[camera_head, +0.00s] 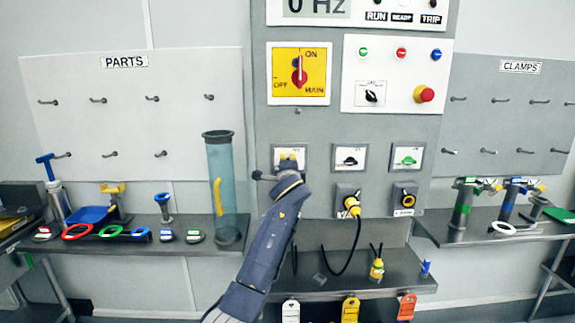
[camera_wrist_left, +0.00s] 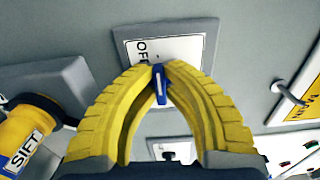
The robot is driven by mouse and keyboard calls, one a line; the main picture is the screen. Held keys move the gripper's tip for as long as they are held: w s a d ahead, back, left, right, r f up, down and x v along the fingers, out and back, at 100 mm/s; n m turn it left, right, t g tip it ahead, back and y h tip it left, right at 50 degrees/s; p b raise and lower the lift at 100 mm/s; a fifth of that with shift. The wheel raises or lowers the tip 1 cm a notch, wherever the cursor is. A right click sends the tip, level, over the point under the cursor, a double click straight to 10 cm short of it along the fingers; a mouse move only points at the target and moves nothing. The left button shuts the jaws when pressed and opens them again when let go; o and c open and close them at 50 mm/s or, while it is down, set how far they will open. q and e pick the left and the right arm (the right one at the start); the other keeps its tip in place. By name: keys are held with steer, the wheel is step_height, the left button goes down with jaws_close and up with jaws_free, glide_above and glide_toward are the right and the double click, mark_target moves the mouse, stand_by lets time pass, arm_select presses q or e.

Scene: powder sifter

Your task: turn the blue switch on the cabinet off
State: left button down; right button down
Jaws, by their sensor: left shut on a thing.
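The grey cabinet (camera_head: 320,130) stands in the middle of the head view. My left gripper (camera_head: 288,160) is at the leftmost plate (camera_head: 302,152) of a row of small switches and covers most of it. In the left wrist view the yellow fingers of my left gripper (camera_wrist_left: 161,68) are shut on the small blue switch (camera_wrist_left: 161,90). The switch stands on a white plate (camera_wrist_left: 185,48) with partly hidden lettering that starts "OF". Only a narrow part of the switch shows between the fingers. My right gripper is not in view.
Beside it on the cabinet are a black switch (camera_head: 350,160) and a green switch (camera_head: 408,160). A yellow plug (camera_head: 352,208) with a black cable sits below. The yellow main switch plate (camera_head: 315,85) and red button (camera_head: 424,94) are above. A tall clear tube (camera_head: 221,175) stands left.

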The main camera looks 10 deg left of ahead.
arm_select(q)
steer(key=shift+a+r, duration=0.1)
steer(key=shift+r, duration=0.1)
steer(key=c, duration=1.5)
jaws_free()
steer(key=shift+f, duration=0.2)
steer(key=shift+s+d, duration=0.3)
steer(key=shift+s, duration=1.7)
steer(key=shift+s+d, duration=0.3)
steer(key=shift+s, duration=1.65)
steer(key=shift+s+d, duration=0.3)
steer(key=shift+s, duration=1.7)
